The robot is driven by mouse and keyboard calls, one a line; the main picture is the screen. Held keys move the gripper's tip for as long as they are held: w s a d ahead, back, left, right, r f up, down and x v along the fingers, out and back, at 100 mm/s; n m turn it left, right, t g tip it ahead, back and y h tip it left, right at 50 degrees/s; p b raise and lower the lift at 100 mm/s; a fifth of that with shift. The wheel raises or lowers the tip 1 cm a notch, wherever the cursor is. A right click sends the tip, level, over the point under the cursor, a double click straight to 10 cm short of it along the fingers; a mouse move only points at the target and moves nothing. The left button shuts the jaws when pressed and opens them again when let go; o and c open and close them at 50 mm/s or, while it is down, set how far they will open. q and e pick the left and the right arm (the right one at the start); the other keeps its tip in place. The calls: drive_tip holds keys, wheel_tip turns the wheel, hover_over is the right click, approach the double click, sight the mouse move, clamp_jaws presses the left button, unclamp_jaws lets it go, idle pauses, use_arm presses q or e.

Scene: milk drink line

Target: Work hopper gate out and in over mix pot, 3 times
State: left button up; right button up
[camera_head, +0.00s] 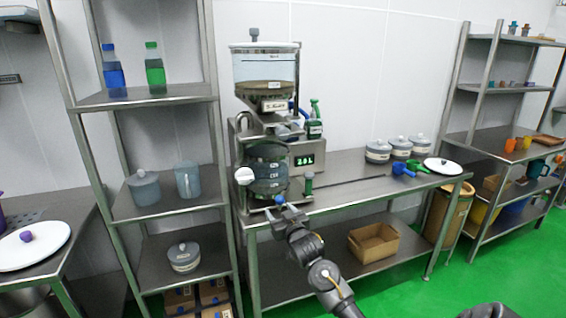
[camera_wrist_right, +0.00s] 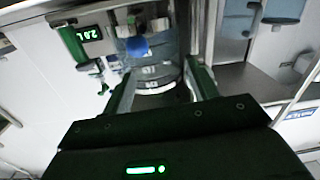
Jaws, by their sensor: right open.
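The hopper (camera_head: 264,68), a clear bin with brown contents, is at the top of the dispensing stand in the head view. Metal parts (camera_head: 268,118) sit just under it; I cannot clearly make out the gate among them. The clear mix pot (camera_head: 268,168) stands below, with a white knob (camera_head: 244,175) at its left. A blue knob (camera_head: 279,199) is low at the pot's front. My right gripper (camera_head: 281,216) is open and empty just in front of it. In the right wrist view, the pot (camera_wrist_right: 152,72) and blue knob (camera_wrist_right: 137,47) show beyond the spread fingers. My left gripper is out of view.
The display (camera_head: 305,160) is right of the pot. A small green-topped cylinder (camera_head: 308,186) stands near my right gripper. Lidded jars (camera_head: 378,151), scoops (camera_head: 404,169) and a white lid (camera_head: 443,166) are farther right on the metal table. A shelf rack (camera_head: 165,203) stands close on the left.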

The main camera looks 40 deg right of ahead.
wheel_tip(320, 180, up, 9)
drive_tip(key=s+t+h, duration=0.1)
drive_tip(key=t, duration=0.1)
drive_tip(key=m+t+h+b, duration=0.1)
drive_tip(key=t, duration=0.1)
approach(285, 136)
drive_tip(key=p+x, duration=0.2)
drive_tip(key=x, duration=0.8)
drive_tip(key=shift+w+d+r, duration=0.1)
drive_tip(key=shift+w+r, duration=0.1)
drive_tip(key=shift+w, duration=0.35)
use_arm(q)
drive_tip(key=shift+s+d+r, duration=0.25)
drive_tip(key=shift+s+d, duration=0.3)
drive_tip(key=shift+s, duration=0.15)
use_arm(e)
drive_tip(key=shift+c, duration=0.5)
